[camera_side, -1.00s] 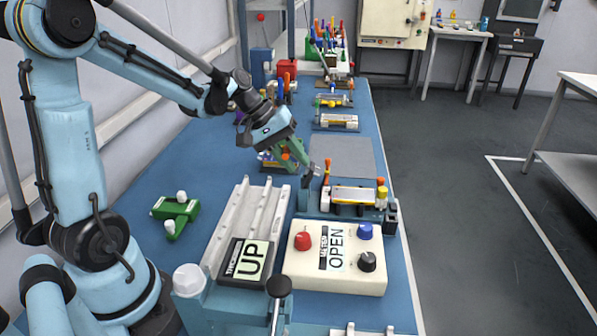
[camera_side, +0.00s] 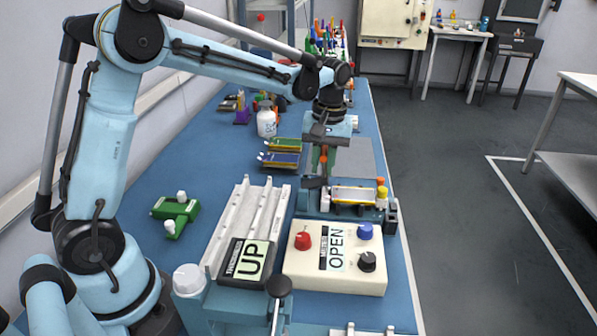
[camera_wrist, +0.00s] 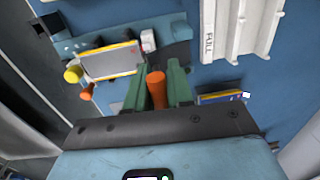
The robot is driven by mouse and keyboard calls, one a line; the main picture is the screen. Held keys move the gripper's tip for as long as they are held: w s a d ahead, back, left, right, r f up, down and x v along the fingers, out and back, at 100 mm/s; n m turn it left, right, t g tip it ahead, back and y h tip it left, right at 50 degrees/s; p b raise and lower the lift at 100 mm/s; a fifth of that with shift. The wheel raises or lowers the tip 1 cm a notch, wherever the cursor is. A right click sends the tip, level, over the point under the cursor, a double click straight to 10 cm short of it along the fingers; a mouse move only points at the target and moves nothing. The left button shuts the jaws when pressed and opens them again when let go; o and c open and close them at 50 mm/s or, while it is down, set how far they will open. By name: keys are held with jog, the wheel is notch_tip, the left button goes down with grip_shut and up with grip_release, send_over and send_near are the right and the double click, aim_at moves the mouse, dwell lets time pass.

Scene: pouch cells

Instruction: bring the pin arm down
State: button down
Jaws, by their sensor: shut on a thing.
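My gripper (camera_side: 321,168) points down at the left end of a blue cell fixture (camera_side: 312,208). Its green fingers are shut on the orange handle (camera_wrist: 156,86) of the pin arm, which stands between them in the wrist view. The handle is partly hidden by the fingers in the side view. A silver pouch cell (camera_side: 355,194) with yellow edges lies flat in the fixture, right of the gripper; it also shows in the wrist view (camera_wrist: 110,62). A dark display (camera_side: 245,261) reads UP. The white meter box (camera_side: 300,271) reads OPEN.
Yellow (camera_side: 382,193) and orange (camera_side: 380,181) knobs stand at the fixture's right end. White rails (camera_side: 237,225) lie to the left. More cells (camera_side: 284,145), a white bottle (camera_side: 267,123) and a green block (camera_side: 176,209) are on the blue table. A grey mat (camera_side: 357,158) lies behind.

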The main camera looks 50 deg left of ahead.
jog(key=shift+w+d+f, duration=0.65)
jog(key=shift+w+f, duration=0.15)
jog(key=shift+f, duration=0.2)
jog(key=shift+w+d, duration=0.1)
jog(key=shift+d, duration=0.1)
dwell(0.7)
jog(key=c, duration=1.1)
grip_release()
jog(key=shift+a+r, duration=0.1)
notch_tip(320, 180, up, 12)
jog(key=shift+w+d, duration=0.15)
jog(key=shift+d, duration=0.1)
